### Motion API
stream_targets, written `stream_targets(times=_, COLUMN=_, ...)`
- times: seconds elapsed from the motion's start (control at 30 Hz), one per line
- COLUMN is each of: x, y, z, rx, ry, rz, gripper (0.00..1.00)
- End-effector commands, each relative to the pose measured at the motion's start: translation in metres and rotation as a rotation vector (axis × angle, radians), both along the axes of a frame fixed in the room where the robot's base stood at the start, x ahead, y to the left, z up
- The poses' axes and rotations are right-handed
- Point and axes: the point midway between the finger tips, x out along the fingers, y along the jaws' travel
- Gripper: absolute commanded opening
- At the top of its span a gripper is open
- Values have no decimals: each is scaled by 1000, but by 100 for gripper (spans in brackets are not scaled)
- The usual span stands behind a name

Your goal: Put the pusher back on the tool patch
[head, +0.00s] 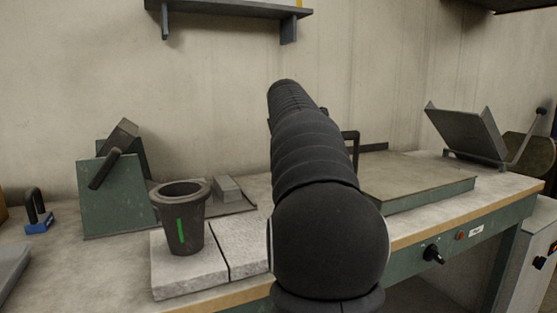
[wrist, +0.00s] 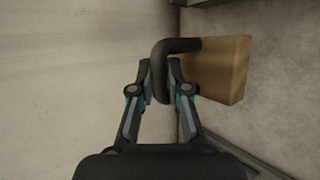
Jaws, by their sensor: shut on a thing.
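The pusher, a tan wooden-looking block (wrist: 225,68) with a bent black handle (wrist: 180,46), shows in the wrist view. My gripper (wrist: 160,76) is shut on the handle, with one finger on each side of it. The block sits to the right of the fingers. Whether the block touches the surface below it I cannot tell. In the head view my arm hides the gripper and most of what is behind it. I cannot tell for sure which area is the tool patch.
A dark crucible (head: 183,232) with a green mark stands on pale slabs (head: 188,274). A green angled stand (head: 112,200) is behind it, and a blue block with a black handle (head: 39,222) is at the left. A flat green-sided plate (head: 415,183) lies right of my arm.

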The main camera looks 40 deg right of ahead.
Motion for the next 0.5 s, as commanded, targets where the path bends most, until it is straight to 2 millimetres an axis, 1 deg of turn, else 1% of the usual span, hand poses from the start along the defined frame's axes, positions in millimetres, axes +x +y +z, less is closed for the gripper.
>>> stream_targets(times=0.03, x=1, y=10, z=-5, rx=-1, ry=0, rz=4, gripper=0)
stream_targets(times=0.2, x=4, y=27, z=-16, rx=-1, ry=0, rz=2, gripper=0)
stream_targets(times=0.33, x=4, y=30, z=-23, rx=-1, ry=-1, rz=0, gripper=0)
stream_targets(times=0.5, x=4, y=30, z=-47, rx=0, ry=1, rz=0, gripper=0)
